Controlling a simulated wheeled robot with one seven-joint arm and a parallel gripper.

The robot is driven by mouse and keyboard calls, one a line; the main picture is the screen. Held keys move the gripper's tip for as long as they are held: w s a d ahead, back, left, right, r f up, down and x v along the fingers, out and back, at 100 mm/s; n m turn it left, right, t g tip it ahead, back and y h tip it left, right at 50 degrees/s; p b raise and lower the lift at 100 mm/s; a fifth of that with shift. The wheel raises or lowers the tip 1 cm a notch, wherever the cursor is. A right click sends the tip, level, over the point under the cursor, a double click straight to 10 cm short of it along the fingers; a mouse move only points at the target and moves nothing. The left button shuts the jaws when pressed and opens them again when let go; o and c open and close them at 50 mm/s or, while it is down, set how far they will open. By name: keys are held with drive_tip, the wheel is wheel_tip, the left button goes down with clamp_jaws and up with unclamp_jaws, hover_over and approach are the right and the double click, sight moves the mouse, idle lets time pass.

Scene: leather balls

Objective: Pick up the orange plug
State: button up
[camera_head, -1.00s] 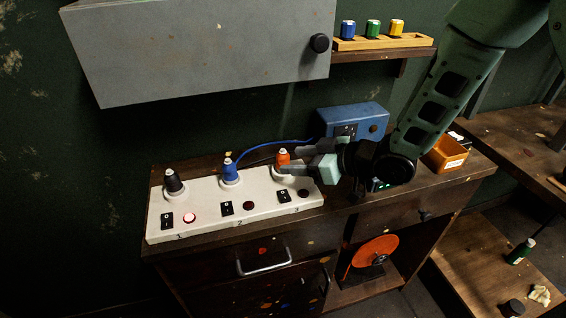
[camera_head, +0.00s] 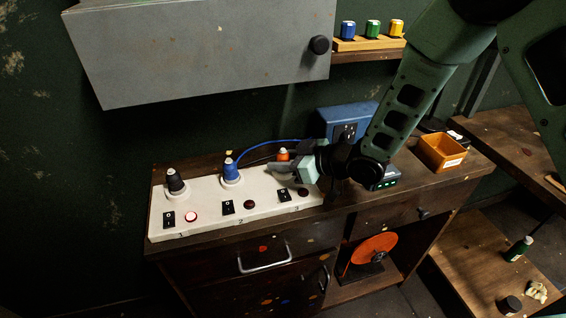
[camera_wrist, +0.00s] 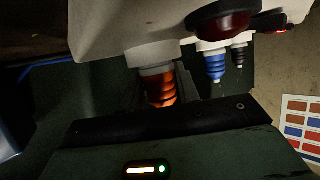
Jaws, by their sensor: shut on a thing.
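The orange plug (camera_head: 283,155) stands in the third socket at the right end of the white power strip (camera_head: 188,221); only its top shows in the head view, the rest hidden behind my gripper. My gripper (camera_head: 286,167) is at the plug, shut on it from the right. In the wrist view the orange plug (camera_wrist: 160,89) sits against the pale strip above the dark gripper body. The fingers are hard to make out there.
A blue plug (camera_head: 231,170) and a black plug (camera_head: 175,181) stand in the other sockets. A blue box (camera_head: 345,118) is behind my gripper, and an orange bin (camera_head: 441,152) is to the right. A grey cabinet (camera_head: 200,45) hangs above.

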sight(283, 152)
wheel_tip(283, 152, up, 10)
drive_tip(key=shift+f+b, duration=0.15)
drive_tip(key=shift+b, duration=0.15)
drive_tip(key=shift+f+b, duration=1.1)
drive_tip(key=shift+f, duration=0.35)
